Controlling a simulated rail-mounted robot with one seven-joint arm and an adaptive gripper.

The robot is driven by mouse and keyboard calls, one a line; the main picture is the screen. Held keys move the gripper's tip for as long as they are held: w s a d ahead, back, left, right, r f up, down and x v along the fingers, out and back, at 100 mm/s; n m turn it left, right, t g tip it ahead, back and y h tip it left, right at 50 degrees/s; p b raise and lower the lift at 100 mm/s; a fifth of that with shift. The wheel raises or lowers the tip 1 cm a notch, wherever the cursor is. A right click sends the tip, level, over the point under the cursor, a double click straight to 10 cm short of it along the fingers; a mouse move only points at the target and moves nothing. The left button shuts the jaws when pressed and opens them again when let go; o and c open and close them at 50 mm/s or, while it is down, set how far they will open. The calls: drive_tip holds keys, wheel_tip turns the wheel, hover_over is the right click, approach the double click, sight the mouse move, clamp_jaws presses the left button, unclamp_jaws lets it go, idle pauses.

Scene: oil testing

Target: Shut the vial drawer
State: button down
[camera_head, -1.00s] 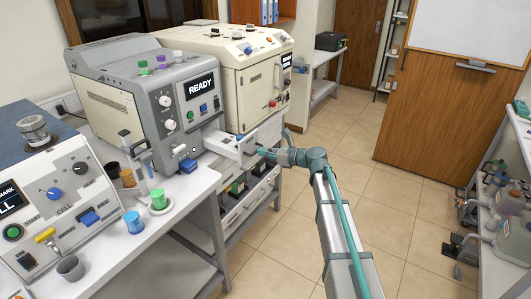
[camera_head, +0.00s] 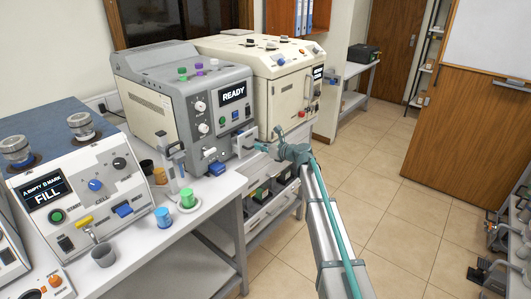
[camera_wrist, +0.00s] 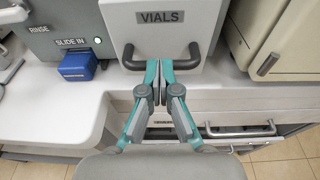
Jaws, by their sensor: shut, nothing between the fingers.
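The vial drawer front (camera_wrist: 162,35) is a light panel labelled VIALS with a dark bar handle (camera_wrist: 190,62), in the upper middle of the wrist view. In the head view the drawer (camera_head: 244,141) sits low on the right of the grey machine marked READY (camera_head: 187,101), close against it. Whether it is fully flush I cannot tell. My gripper (camera_wrist: 159,64) is shut and empty, its fingertips at the middle of the handle, at or very near the drawer front. It also shows in the head view (camera_head: 259,147), partly hiding the drawer's lower edge.
A cream cabinet (camera_head: 275,85) stands close on the right. Green (camera_head: 187,199) and blue (camera_head: 163,217) vessels stand on the white counter.

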sight(249, 141)
drive_tip(key=x, duration=0.2)
drive_tip(key=r+x, duration=0.1)
drive_tip(key=x, duration=0.1)
drive_tip(key=shift+w+a+f, duration=0.1)
drive_tip(key=shift+w+f, duration=0.05)
drive_tip(key=shift+w, duration=0.1)
drive_tip(key=shift+a+r, duration=0.1)
drive_tip(key=shift+r, duration=0.1)
